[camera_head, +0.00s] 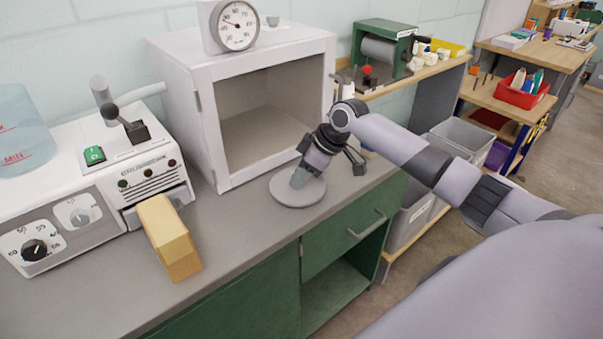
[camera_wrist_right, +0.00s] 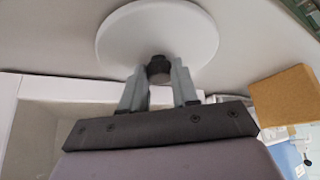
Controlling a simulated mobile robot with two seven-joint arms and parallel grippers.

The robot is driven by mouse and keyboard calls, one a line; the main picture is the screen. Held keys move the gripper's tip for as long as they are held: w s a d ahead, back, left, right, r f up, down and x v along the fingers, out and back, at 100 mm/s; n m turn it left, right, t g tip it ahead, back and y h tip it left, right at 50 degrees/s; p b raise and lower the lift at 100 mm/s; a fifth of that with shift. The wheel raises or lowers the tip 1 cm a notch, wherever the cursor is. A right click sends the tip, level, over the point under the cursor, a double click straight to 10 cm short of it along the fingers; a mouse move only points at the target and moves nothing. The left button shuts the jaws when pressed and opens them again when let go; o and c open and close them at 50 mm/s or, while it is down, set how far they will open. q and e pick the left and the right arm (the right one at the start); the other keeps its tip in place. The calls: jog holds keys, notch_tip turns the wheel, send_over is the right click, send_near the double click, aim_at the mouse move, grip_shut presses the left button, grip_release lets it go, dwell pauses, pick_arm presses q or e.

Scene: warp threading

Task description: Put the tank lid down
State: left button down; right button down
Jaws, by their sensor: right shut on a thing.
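The tank lid is a round pale grey disc (camera_head: 301,194) with a small black knob, which shows in the right wrist view (camera_wrist_right: 158,66). The lid is flat and level at the grey counter (camera_head: 245,232), in front of the open white cabinet. I cannot tell whether it touches the counter or hangs just above it. My right gripper (camera_head: 299,180) points down over the lid's middle, its fingers shut on the knob between them. A translucent blue tank (camera_head: 22,135) with red markings stands at the far left on the white machine. My left gripper is not in view.
The white cabinet (camera_head: 187,105) with a dial gauge (camera_head: 237,26) stands behind the lid. A tan block (camera_head: 168,238) sits at the front of the white machine (camera_head: 95,150). The counter between block and lid is clear. The counter's front edge is close to the lid.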

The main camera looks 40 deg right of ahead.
jog(key=c, duration=0.8)
grip_release()
jog(key=shift+f, duration=0.1)
jog(key=shift+c, duration=0.2)
jog(key=v, duration=1.2)
jog(key=shift+d, duration=0.1)
